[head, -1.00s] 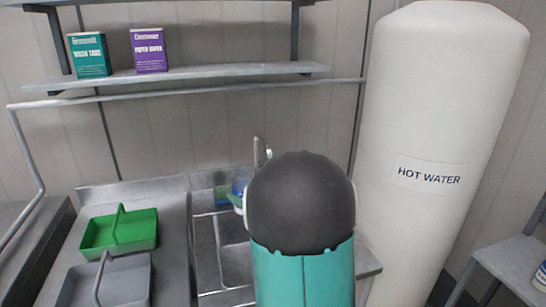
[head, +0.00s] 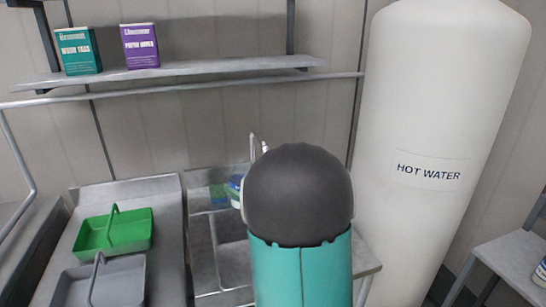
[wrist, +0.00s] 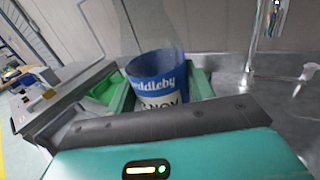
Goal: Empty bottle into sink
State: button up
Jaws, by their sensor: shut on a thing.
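In the wrist view, a bottle with a blue and white label (wrist: 158,72) sits between the green fingers of my gripper (wrist: 160,88), which is shut on it. Its upper part looks clear, and its lower end is hidden behind my wrist. In the head view, my arm hides most of the gripper, and only a bit of the blue and white bottle (head: 236,184) shows left of the arm. The metal sink (head: 232,262) lies just left of my arm, partly hidden by it. I cannot tell whether anything is in the bottle.
A faucet (head: 253,148) rises behind the sink and shows close on the right in the wrist view (wrist: 262,30). A green caddy (head: 114,232) and a grey caddy (head: 105,283) sit on the left counter. A white hot water tank (head: 432,120) stands right.

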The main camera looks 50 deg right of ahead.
jog(key=shift+d+r+m+t, duration=0.15)
jog(key=shift+r+m+t, duration=0.1)
jog(key=shift+m, duration=0.6)
jog(key=shift+d+r+m+t, duration=0.15)
jog(key=shift+r+m, duration=0.1)
jog(key=shift+m, duration=0.6)
jog(key=r+m, duration=0.1)
jog(key=m, duration=0.1)
jog(key=d+m+h, duration=0.1)
jog(key=m, duration=0.1)
jog(key=shift+s+r+t, duration=0.15)
jog(key=shift+r+t, duration=0.25)
notch_tip(320, 180, up, 7)
jog(key=m+h, duration=0.3)
jog(key=m, duration=0.8)
jog(key=shift+a+m+t+h, duration=0.25)
jog(key=shift+m+t+h, duration=0.15)
jog(key=shift+d+r+m+h, duration=0.1)
jog(key=shift+r+m+h, duration=0.3)
jog(key=shift+m, duration=0.4)
jog(key=shift+d+r+m+h, duration=0.1)
jog(key=shift+r+m+h, duration=0.25)
jog(key=shift+m, duration=0.45)
jog(key=shift+a+r, duration=0.15)
jog(key=shift+a, duration=0.15)
jog(key=shift+r+m+g, duration=0.3)
jog(key=shift+m, duration=0.5)
jog(key=shift+d+r+m+h, duration=0.2)
jog(key=shift+r+m+h, duration=0.2)
jog(key=shift+m, duration=0.2)
